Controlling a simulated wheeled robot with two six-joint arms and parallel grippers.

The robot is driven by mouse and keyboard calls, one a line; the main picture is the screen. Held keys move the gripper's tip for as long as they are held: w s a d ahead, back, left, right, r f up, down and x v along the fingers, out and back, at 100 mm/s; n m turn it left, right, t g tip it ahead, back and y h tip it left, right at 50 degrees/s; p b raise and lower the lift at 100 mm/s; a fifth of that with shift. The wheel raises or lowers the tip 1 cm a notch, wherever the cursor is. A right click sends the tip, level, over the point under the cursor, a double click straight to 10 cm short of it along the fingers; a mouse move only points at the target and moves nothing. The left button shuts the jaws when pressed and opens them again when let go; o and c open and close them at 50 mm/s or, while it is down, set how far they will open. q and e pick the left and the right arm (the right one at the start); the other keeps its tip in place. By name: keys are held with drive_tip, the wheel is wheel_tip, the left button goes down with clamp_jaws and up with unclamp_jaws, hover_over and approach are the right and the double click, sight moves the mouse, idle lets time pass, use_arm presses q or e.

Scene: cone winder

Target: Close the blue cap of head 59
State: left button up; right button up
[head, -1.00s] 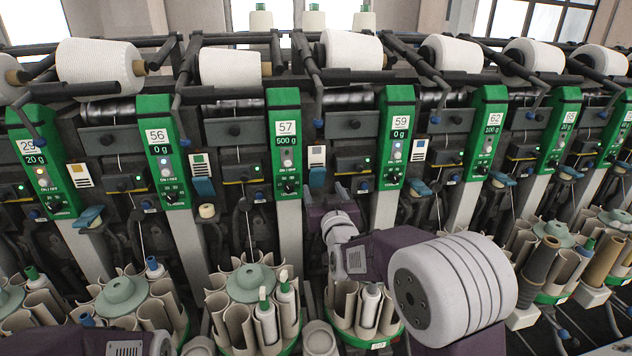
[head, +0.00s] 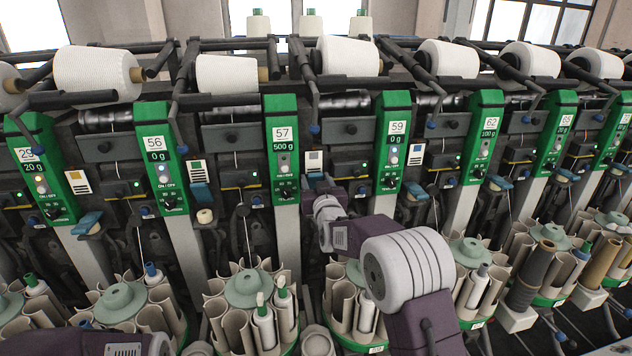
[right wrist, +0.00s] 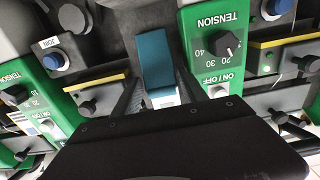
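The green panel of head 59 (head: 393,150) stands right of centre in the head view, with a tension knob low on it. In the right wrist view, where the lettering is upside down, the blue cap (right wrist: 155,58) stands upright between two green panels. In the head view my right gripper and wrist hide this cap, between panels 57 and 59. My right gripper (right wrist: 158,92) is open, with one dark finger on each side of the cap's lower part. I cannot tell whether the fingers touch it. My left gripper is out of view; part of my left arm shows at the bottom left.
The panel of head 57 (head: 282,150) stands close left of my right wrist. Below are round magazines (head: 248,290) holding bobbins. A tension knob (right wrist: 225,45) is close to the fingers in the right wrist view. Yarn cones (head: 348,56) lie along the top.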

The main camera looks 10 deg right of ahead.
clamp_jaws()
